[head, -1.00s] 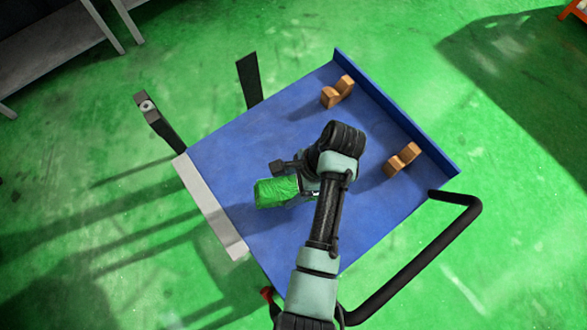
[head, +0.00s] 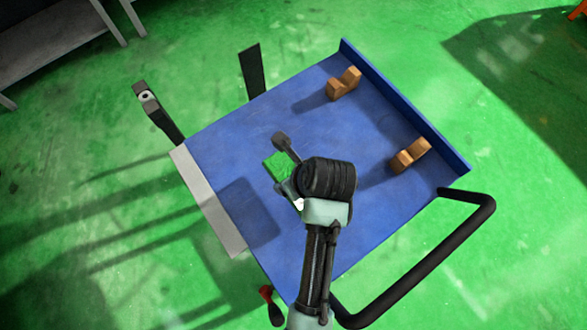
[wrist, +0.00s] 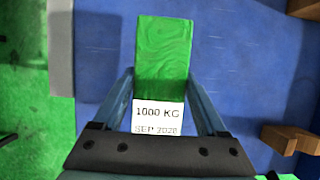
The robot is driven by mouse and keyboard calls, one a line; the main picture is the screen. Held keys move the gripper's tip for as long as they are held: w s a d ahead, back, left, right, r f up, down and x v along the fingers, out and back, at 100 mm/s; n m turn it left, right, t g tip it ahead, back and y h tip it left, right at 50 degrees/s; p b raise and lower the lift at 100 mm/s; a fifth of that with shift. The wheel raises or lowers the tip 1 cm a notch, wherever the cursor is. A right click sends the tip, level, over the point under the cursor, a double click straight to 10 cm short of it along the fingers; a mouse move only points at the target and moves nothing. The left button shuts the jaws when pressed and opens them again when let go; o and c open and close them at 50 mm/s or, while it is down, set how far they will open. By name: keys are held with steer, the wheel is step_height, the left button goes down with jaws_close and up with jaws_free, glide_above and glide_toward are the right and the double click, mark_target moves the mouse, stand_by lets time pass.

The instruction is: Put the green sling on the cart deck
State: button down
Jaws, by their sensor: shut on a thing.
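The green sling (head: 277,165) is a folded green bundle over the blue cart deck (head: 235,130). In the wrist view the sling (wrist: 163,60) lies between my two fingers, with a white label reading 1000 KG, SEP 2020. My gripper (wrist: 164,95) is shut on it, and in the head view my gripper (head: 283,172) is above the left middle of the deck. My wrist hides part of the sling in the head view. I cannot tell whether the sling touches the deck.
Two brown V-shaped blocks, one farther back (head: 343,84) and one nearer (head: 410,155), stand by the raised right edge. A black handle (head: 425,265) curves off the lower right. Dark posts (head: 252,75) stand beyond the left side. The deck around the sling is clear.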

steer(key=shift+f, duration=2.6)
jaws_free()
steer(key=shift+f, duration=0.1)
steer(key=p+v, duration=0.1)
steer(key=v, duration=1.1)
steer(key=w+r+n+t+h, duration=0.1)
steer(key=w+r+n+t, duration=0.4)
steer(key=r, duration=0.5)
steer(key=w+r+n+t, duration=0.35)
steer(key=w+r, duration=0.25)
steer(key=r, duration=0.4)
steer(key=w+r+n+t+h, duration=0.1)
steer(key=w+r+n+t, duration=0.2)
steer(key=w+r+n, duration=0.5)
steer(key=s+r+n+t, duration=0.4)
steer(key=r, duration=0.7)
steer(key=s+a+r+n+t, duration=0.1)
steer(key=s+r+n+t, duration=0.3)
steer(key=r, duration=0.8)
steer(key=s+a+r+n+t, duration=0.1)
steer(key=s+r+n+t, duration=0.3)
steer(key=r, duration=0.7)
steer(key=shift+s+a+r+h, duration=0.2)
steer(key=shift+s+r+h, duration=0.15)
steer(key=shift+s, duration=0.3)
